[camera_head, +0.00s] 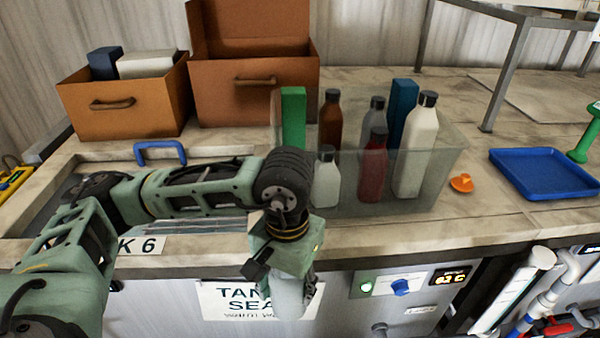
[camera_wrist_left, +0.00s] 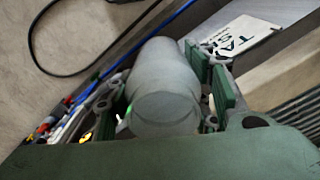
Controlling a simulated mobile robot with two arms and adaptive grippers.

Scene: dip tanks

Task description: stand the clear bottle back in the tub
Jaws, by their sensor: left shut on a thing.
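My left gripper (camera_head: 292,288) points down in front of the counter's front edge, below the level of the tub's rim. It is shut on the clear bottle (camera_head: 287,299), a pale grey, see-through cylinder partly hidden by the gripper. In the left wrist view the bottle (camera_wrist_left: 166,85) lies between the green-padded fingers (camera_wrist_left: 222,85), its rounded end towards the camera. The transparent tub (camera_head: 436,190) stands on the counter behind and to the right of the gripper. Several bottles, including white, red, grey and brown ones, stand in it with a green block and a blue block. My right gripper is out of view.
Two orange-brown boxes (camera_head: 255,95) stand behind. A sunken tank (camera_head: 60,205) with a blue handle (camera_head: 160,152) is at left. A small orange item (camera_head: 461,183) and a blue tray (camera_head: 545,173) lie right of the tub. A metal frame (camera_head: 497,80) stands behind them.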

